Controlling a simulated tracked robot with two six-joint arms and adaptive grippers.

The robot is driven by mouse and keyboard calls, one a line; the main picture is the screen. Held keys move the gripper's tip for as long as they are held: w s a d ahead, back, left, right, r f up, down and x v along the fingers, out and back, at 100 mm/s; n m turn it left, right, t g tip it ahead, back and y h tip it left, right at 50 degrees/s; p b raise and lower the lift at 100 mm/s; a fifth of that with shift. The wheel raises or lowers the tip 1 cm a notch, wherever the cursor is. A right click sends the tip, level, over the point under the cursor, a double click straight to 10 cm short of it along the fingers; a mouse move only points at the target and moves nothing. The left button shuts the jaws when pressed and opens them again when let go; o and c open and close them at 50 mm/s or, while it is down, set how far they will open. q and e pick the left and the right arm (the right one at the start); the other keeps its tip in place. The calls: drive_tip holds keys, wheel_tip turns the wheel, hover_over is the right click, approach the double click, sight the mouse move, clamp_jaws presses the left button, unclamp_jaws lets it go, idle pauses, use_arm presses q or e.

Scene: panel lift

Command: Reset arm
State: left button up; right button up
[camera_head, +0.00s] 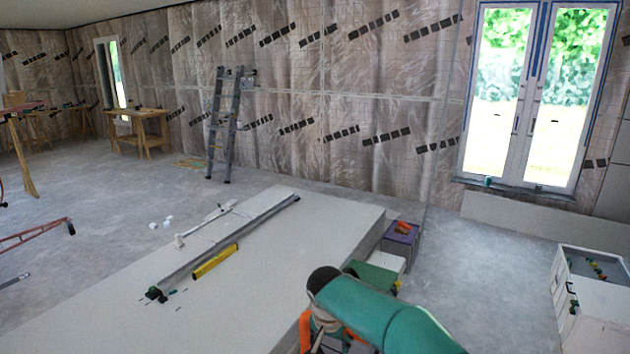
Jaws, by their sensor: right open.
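My right arm (385,310) comes in from the bottom right, with a teal sleeve and a dark joint at its end. My right gripper (326,336) hangs below that joint at the bottom edge. Its orange fingers are apart, and it is open with nothing seen between them. It is in front of the near right edge of a stack of pale panels (130,310). Part of it is cut off by the frame. My left gripper is not in view.
A white cart (590,300) is at the right. A ladder (224,125) leans on the back wall. Grey floor (480,270) is open.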

drive_tip(key=s+d+f+n+g+y+b, duration=0.1)
drive_tip(key=s+d+f+n+y+b, duration=0.15)
drive_tip(key=s+f, duration=0.75)
drive_tip(key=s+d+f+n+g+y+b, duration=0.1)
drive_tip(key=s+f+g+b, duration=0.3)
drive_tip(key=f, duration=1.2)
drive_tip(key=s+d+f, duration=0.1)
drive_tip(key=s+f, duration=0.1)
drive_tip(key=s, duration=0.5)
drive_tip(key=s+d+f+t+y+b, duration=0.1)
drive_tip(key=s+d+f, duration=0.1)
drive_tip(key=s, duration=0.5)
drive_tip(key=s+d+f+t+b, duration=0.1)
drive_tip(key=s+d+f, duration=0.1)
drive_tip(key=s+f, duration=0.2)
drive_tip(key=s+m, duration=0.1)
drive_tip(key=s, duration=0.1)
drive_tip(key=shift+s+f, duration=0.25)
drive_tip(key=shift+s, duration=0.15)
